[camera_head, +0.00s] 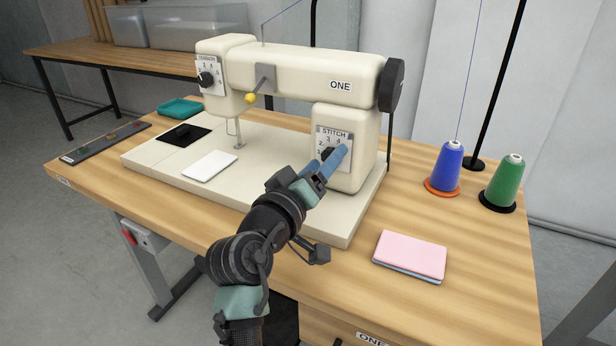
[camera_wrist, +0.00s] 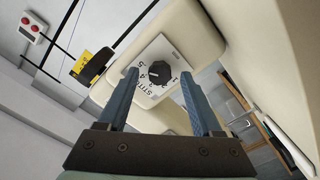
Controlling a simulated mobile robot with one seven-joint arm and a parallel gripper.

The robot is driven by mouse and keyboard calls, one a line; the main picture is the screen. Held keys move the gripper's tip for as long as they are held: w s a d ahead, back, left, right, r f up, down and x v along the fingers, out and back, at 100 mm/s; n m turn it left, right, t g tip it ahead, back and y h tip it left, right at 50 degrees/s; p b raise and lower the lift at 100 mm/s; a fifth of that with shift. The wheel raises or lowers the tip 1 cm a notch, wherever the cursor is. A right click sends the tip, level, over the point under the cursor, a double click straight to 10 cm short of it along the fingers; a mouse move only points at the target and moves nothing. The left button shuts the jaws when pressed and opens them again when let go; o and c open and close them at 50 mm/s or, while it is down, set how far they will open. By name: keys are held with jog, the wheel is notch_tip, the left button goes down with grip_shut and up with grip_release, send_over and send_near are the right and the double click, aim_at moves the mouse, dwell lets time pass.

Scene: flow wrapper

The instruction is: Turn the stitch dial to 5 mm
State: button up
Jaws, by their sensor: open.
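The stitch dial (camera_wrist: 158,74) is a round black knob on a white plate (camera_wrist: 173,49) marked STITCH with numbers around it. The plate is on the cream sewing machine's right column; in the head view the dial (camera_head: 327,154) is partly hidden by my gripper. My gripper (camera_head: 336,160) points at the plate from the front. In the wrist view its two blue fingers are spread, and the dial appears between the fingertips with a gap on each side. I cannot tell contact or depth. A light pointer mark shows on the knob, but I cannot read its setting surely.
The sewing machine (camera_head: 300,72) has a second dial (camera_head: 206,79) at its left and a black handwheel (camera_head: 391,85) at right. Blue (camera_head: 448,166) and green (camera_head: 502,181) thread cones stand at right. Pink cloth (camera_head: 411,254) lies in front. The wooden table is otherwise clear there.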

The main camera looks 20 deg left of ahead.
jog(key=s+p, duration=0.1)
jog(key=s, duration=1.1)
jog(key=shift+s+a+p, duration=0.2)
jog(key=shift+p, duration=0.2)
jog(key=w+d+r+m+t, duration=0.1)
jog(key=d+r+m+t, duration=0.1)
jog(key=d+r, duration=0.45)
jog(key=w+d+r+m+t, duration=0.1)
jog(key=d+r+m, duration=0.25)
jog(key=r, duration=0.65)
jog(key=s+d+r+m+t+p, duration=0.1)
jog(key=s+d+r+t, duration=0.3)
jog(key=r, duration=0.6)
jog(key=s+d+r+m+t+p, duration=0.1)
jog(key=s+d+r+t, duration=0.2)
jog(key=s+d+r, duration=0.55)
jog(key=w+a+r+p, duration=0.1)
jog(key=r+p, duration=1.3)
jog(key=r, duration=0.1)
jog(key=w+a+r+p, duration=0.1)
jog(key=a+r+p, duration=0.1)
jog(key=r+p, duration=1.3)
jog(key=shift+w+g+y, duration=0.25)
jog(key=shift+g+y, duration=0.05)
